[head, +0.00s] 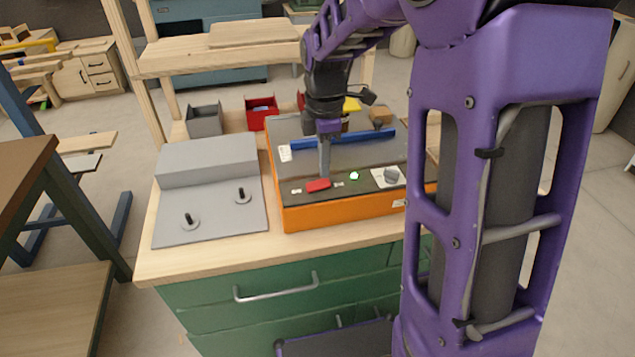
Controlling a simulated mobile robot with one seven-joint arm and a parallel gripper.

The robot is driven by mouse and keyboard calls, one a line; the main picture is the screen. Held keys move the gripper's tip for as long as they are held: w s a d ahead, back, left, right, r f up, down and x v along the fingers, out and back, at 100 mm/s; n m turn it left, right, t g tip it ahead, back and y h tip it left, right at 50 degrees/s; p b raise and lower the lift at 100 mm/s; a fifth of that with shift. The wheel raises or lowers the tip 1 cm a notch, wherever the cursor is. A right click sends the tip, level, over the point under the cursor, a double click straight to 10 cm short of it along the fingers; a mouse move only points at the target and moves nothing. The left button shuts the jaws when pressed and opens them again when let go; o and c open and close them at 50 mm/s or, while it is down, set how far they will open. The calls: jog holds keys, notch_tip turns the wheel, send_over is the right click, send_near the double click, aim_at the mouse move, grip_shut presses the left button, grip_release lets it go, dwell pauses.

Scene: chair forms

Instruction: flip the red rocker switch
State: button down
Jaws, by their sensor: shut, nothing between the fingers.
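The red rocker switch (318,185) sits on the dark front panel of an orange-sided machine (340,212) on the workbench. My gripper (324,174) comes down from above, its fingers shut with nothing between them. The fingertips are right at the back edge of the switch. I cannot tell whether they touch it. A lit green light (354,176) and a grey knob (391,174) on a white plate are on the same panel, to the right of the switch. Which way the rocker is tilted is too small to tell.
A grey fixture (210,200) with two black pegs stands left of the machine. A blue bar (345,139) lies across the machine's top behind my gripper. A grey bin (204,121) and a red bin (262,113) stand at the back. The wooden front strip of the bench is clear.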

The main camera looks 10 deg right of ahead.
aim_at(324, 182)
jog(key=shift+f+b, duration=0.45)
jog(key=shift+f, duration=0.65)
dwell(0.4)
notch_tip(324, 182, up, 7)
jog(key=p, duration=0.6)
jog(key=shift+w, duration=0.1)
dwell(0.6)
